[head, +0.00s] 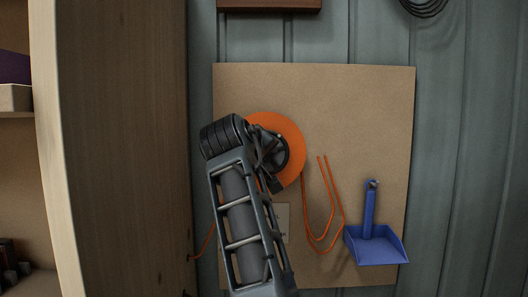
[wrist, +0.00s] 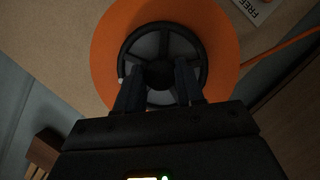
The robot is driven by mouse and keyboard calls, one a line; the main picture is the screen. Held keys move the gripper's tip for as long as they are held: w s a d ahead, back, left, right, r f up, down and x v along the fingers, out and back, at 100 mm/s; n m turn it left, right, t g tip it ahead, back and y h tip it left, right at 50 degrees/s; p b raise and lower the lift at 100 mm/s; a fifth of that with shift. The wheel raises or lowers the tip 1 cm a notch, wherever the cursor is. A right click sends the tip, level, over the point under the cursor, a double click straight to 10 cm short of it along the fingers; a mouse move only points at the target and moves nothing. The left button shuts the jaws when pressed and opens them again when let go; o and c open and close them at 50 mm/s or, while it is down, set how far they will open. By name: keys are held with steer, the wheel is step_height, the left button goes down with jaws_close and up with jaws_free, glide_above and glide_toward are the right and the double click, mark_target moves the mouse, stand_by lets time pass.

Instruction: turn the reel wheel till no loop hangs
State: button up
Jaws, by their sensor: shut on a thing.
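The reel wheel is an orange disc (head: 293,140) with a dark spoked handwheel (wrist: 162,36) at its centre, mounted on a brown board. My gripper (head: 268,160) is in front of the wheel. In the wrist view my gripper (wrist: 160,82) has its two fingers on either side of the handwheel's dark hub, and it is shut on the handwheel. An orange cord (head: 322,225) hangs in a loop on the board to the right of and below the reel. My arm hides the reel's lower left part.
A blue dustpan (head: 376,246) hangs at the board's lower right. A wooden cabinet side (head: 120,150) stands close on the left. A pale label (head: 282,222) is on the board (head: 360,110) below the reel. The board's upper right is clear.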

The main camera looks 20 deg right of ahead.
steer(key=m+y+p, duration=0.1)
steer(key=m+y, duration=0.2)
steer(key=m, duration=0.1)
steer(key=shift+d, duration=0.15)
steer(key=shift+f+m, duration=0.1)
steer(key=shift+m, duration=0.2)
stand_by(0.3)
steer(key=o, duration=1)
steer(key=shift+o, duration=0.2)
steer(key=shift+s, duration=0.1)
steer(key=b+v, duration=0.1)
steer(key=v, duration=0.6)
steer(key=shift+s, duration=0.3)
